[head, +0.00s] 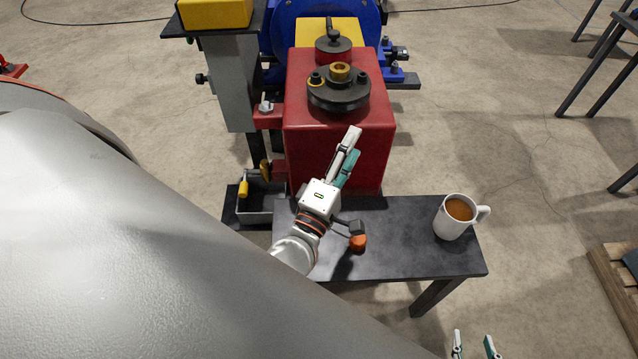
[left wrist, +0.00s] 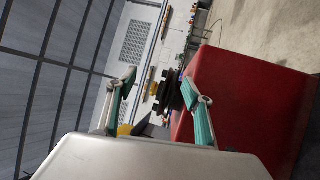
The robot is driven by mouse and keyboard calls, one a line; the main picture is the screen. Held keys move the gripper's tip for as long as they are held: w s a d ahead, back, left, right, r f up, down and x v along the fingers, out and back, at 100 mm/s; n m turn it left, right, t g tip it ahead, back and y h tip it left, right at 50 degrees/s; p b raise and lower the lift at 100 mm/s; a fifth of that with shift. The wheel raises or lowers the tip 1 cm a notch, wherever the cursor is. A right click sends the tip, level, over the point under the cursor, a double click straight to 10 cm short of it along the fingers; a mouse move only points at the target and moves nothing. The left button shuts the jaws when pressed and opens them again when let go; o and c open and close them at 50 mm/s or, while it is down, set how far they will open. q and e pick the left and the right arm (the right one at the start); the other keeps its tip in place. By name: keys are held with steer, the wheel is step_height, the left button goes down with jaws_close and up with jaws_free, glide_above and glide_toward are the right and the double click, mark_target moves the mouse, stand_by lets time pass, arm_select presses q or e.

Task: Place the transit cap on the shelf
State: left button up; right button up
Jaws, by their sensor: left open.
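A dark round flanged part (head: 338,95) with a brass centre (head: 340,72) sits on the red housing (head: 340,150). This may be the transit cap, but I cannot tell for sure. A dark low bench top (head: 400,255), possibly the shelf, stands in front of the housing. My left gripper (head: 350,148) is open over the near face of the housing, below the flanged part. In the left wrist view, the dark stacked part (left wrist: 170,92) shows between the open, empty fingers (left wrist: 163,100), beyond the tips. My right gripper (head: 474,345) is open at the bottom edge.
A white mug (head: 453,222) of brown drink stands on the bench's right. An orange-headed tool (head: 357,243) lies beside my left wrist. A grey bin (head: 262,205) with a yellow-handled tool is left of the bench. Bare bench top lies between tool and mug.

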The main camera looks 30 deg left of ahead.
arm_select(q)
steer(key=s+d+f+m+g+h, duration=0.2)
steer(key=s+d+f+m+h, duration=0.1)
steer(key=f+m, duration=0.4)
steer(key=s+d+f+m+g+h, duration=0.2)
steer(key=s+d+f+m+h, duration=0.15)
steer(key=m, duration=0.45)
steer(key=s+a+f+m+g, duration=0.1)
steer(key=s+f+m+g, duration=0.1)
steer(key=f, duration=0.3)
steer(key=s+a+f+m+g+y, duration=0.1)
steer(key=s+a+f+m, duration=0.1)
steer(key=f, duration=0.3)
steer(key=s+a+f+m+g+y, duration=0.1)
steer(key=s+a+f+m+g, duration=0.1)
steer(key=s+f+m, duration=0.2)
steer(key=shift+a+f+g, duration=0.15)
steer(key=shift+f+g, duration=0.15)
steer(key=shift+f, duration=0.35)
steer(key=shift+s+a+f, duration=0.1)
